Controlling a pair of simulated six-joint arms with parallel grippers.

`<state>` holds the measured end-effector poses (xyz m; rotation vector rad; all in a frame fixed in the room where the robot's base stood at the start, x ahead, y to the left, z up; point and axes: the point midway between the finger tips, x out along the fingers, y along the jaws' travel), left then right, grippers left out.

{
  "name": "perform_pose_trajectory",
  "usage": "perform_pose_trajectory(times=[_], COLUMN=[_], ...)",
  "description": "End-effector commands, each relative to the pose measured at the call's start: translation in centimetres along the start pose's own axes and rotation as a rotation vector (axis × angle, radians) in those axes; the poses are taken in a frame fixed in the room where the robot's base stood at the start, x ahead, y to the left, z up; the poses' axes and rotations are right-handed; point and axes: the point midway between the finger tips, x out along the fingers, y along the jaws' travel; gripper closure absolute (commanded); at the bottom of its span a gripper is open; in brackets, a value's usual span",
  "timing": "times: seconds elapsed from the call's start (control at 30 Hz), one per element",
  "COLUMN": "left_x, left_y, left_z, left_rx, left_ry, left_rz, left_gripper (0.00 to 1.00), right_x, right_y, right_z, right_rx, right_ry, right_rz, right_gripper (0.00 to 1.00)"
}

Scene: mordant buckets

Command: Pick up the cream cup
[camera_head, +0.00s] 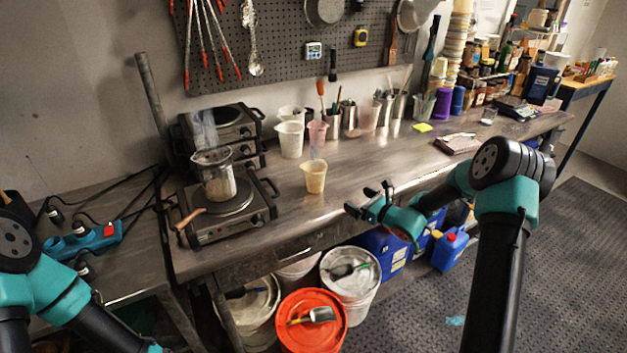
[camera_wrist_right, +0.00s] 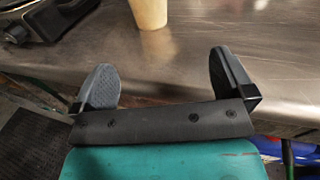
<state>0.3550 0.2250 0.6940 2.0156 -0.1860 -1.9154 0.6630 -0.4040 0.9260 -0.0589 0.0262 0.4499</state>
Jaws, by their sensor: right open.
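The cream cup (camera_head: 315,177) stands upright on the metal bench, right of the front hot plate. Its lower part also shows at the top of the right wrist view (camera_wrist_right: 149,12), beyond and roughly between the fingers; its rim is cut off there. My right gripper (camera_head: 368,199) is open and empty at the bench's front edge, to the right of the cup and apart from it. Its two spread fingers also show in the right wrist view (camera_wrist_right: 160,82). My left arm shows at the lower left, but its gripper is out of view.
A hot plate (camera_head: 222,210) with a glass beaker (camera_head: 214,180) stands left of the cup. White containers (camera_head: 290,139) and tool holders stand behind it. An orange-lidded bucket (camera_head: 311,322) and white buckets sit below the bench edge.

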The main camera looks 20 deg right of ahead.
Motion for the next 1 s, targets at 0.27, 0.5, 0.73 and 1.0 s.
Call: perform_pose_trajectory(times=[0.27,0.5,0.73,1.0], left_x=[0.0,0.0,0.0,0.0], left_y=[0.0,0.0,0.0,0.0], left_z=[0.0,0.0,0.0,0.0], left_rx=[0.001,0.001,0.001,0.001], left_ry=[0.0,0.0,0.0,0.0], left_rz=[0.0,0.0,0.0,0.0], left_gripper=[0.57,0.57,0.57,0.57], right_x=[0.7,1.0,3.9,8.5], right_y=[0.8,0.8,0.9,1.1], right_z=[1.0,1.0,1.0,1.3], right_rx=[-0.046,-0.046,-0.047,-0.047], right_ry=[-0.042,-0.041,-0.041,-0.042], right_rz=[0.031,0.032,0.033,0.033], right_gripper=[0.0,0.0,0.0,0.0])
